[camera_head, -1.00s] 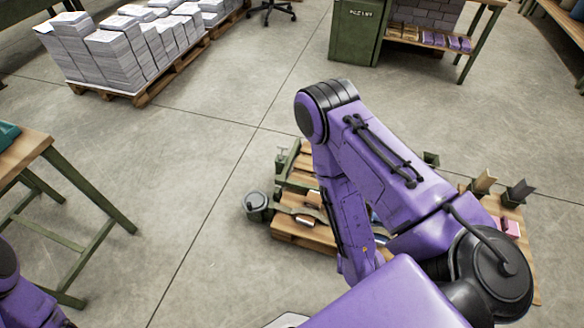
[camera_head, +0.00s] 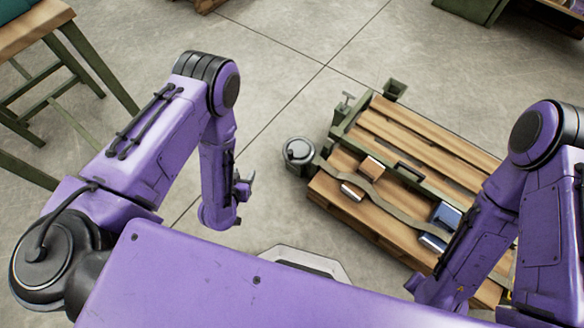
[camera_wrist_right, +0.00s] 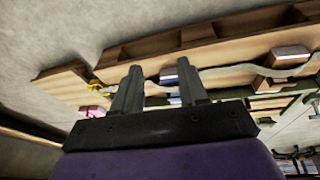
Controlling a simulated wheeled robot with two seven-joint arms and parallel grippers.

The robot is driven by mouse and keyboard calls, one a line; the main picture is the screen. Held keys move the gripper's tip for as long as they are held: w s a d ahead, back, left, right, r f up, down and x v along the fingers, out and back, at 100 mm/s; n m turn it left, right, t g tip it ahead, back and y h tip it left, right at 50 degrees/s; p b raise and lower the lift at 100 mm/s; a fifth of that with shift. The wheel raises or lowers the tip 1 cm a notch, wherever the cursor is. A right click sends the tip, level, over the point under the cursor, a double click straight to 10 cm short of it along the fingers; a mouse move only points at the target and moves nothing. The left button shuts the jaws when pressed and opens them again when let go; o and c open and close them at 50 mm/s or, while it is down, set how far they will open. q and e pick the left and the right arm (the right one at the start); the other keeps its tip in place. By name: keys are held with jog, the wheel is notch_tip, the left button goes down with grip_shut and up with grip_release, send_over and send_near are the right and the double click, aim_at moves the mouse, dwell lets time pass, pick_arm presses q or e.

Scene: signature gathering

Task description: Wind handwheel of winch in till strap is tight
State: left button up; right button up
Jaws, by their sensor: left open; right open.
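A round grey-topped fitting (camera_head: 298,152), which looks like the winch with its wheel, sits at the pallet's left corner. A grey-brown strap (camera_head: 392,212) runs from it over the pallet in a wavy, slack-looking line; it also shows in the right wrist view (camera_wrist_right: 240,72). My left gripper (camera_head: 246,186) is open and empty, left of the fitting and apart from it. My right gripper (camera_wrist_right: 159,84) is open with nothing between its fingers, facing the pallet's side; it is not clearly visible in the head view.
The wooden pallet (camera_head: 415,142) carries a brown block (camera_head: 370,166), a blue block (camera_head: 445,216) and a green rail. A green post (camera_head: 395,88) stands at its back corner. A wooden-topped table (camera_head: 30,25) is at upper left. The floor between is clear.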

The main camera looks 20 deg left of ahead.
aim_at(289, 157)
pick_arm(q)
jog(key=w+d+f+m+t+h+b, duration=0.25)
jog(key=w+f+b, duration=0.25)
jog(key=f+b, duration=0.3)
jog(key=w+d+f+m+t+h+b, duration=0.15)
jog(key=w+d+f+t+b, duration=0.25)
jog(key=f+b, duration=0.45)
jog(key=w+d+b, duration=0.1)
jog(key=w, duration=0.2)
jog(key=w+b, duration=0.2)
jog(key=w, duration=0.2)
jog(key=w+d+b, duration=0.1)
jog(key=w, duration=0.2)
jog(key=shift+w+d+f, duration=0.1)
jog(key=shift+w+d, duration=0.15)
jog(key=shift+d, duration=0.1)
jog(key=shift+w+d+b, duration=0.1)
jog(key=shift+w+b, duration=0.2)
jog(key=shift+w, duration=0.05)
pick_arm(e)
jog(key=s+f+n+g, duration=0.2)
jog(key=s+f, duration=0.1)
jog(key=f, duration=0.8)
jog(key=s+f+n+g+y, duration=0.1)
jog(key=s+f+n+g, duration=0.1)
jog(key=f, duration=1)
jog(key=shift+s+d+n+g+y, duration=0.3)
jog(key=shift+s+g, duration=0.2)
jog(key=shift+s, duration=0.15)
